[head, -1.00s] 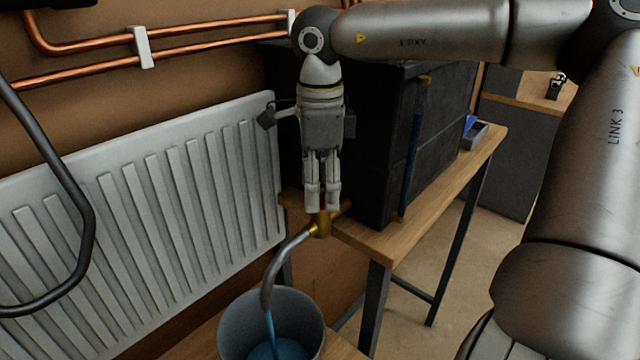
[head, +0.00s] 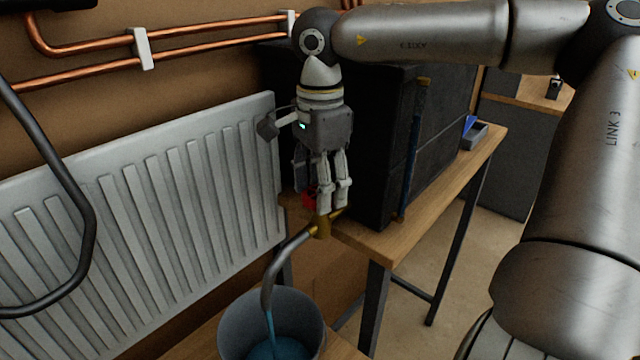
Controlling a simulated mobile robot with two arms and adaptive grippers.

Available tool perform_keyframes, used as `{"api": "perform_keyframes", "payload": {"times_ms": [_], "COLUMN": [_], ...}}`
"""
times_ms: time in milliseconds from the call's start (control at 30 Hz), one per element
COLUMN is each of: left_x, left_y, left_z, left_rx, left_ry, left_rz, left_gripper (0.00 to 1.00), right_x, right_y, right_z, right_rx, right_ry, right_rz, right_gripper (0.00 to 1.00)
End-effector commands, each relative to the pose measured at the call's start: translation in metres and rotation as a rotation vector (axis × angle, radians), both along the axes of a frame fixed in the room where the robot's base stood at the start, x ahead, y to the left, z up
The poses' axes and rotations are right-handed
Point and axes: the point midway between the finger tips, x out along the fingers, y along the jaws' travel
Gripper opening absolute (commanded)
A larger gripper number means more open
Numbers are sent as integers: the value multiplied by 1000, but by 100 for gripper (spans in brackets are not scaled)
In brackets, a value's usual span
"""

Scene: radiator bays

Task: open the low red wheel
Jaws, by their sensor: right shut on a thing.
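The low red wheel (head: 309,197) sits on top of a brass valve (head: 322,227) at the lower right of the radiator. Only a small red part of it shows; the fingers hide the rest. My right gripper (head: 325,203) points straight down from above and is shut on the wheel. A grey curved spout (head: 280,262) runs from the valve down to a grey bucket (head: 229,323). A blue stream runs from the spout's end into the bucket, where blue liquid (head: 280,349) lies. My left gripper is not in view.
A white radiator (head: 150,215) fills the left. Copper pipes (head: 190,45) run along the wall above. A dark box (head: 385,150) stands on a wooden bench (head: 400,237) close behind the gripper. A small tray (head: 485,135) lies at the bench's far end.

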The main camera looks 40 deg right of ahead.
Motion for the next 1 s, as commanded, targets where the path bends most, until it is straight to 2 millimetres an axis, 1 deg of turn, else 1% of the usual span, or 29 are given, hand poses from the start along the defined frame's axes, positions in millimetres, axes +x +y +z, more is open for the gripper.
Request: {"api": "perform_keyframes", "payload": {"times_ms": [233,267,400,433,667,767,867,967,1000], "left_x": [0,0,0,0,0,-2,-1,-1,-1], "left_y": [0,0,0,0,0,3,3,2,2], "left_z": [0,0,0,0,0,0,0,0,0], "left_rx": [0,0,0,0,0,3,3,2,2], "left_ry": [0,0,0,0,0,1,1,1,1], "left_rz": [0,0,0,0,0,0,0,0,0], "left_gripper": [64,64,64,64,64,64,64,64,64], "right_x": [0,0,0,0,0,0,1,1,1], "right_y": [0,0,0,0,0,0,0,0,0], "right_z": [0,0,0,0,0,1,8,24,32], "right_rx": [1,1,1,1,0,0,0,-1,-2], "right_ry": [-1,-1,-1,-1,0,-1,-2,-5,-5], "right_rz": [-1,-1,-1,-1,-2,-2,-3,-4,-3], "right_gripper": [29,54,72,74,74,74,74,74,74]}}
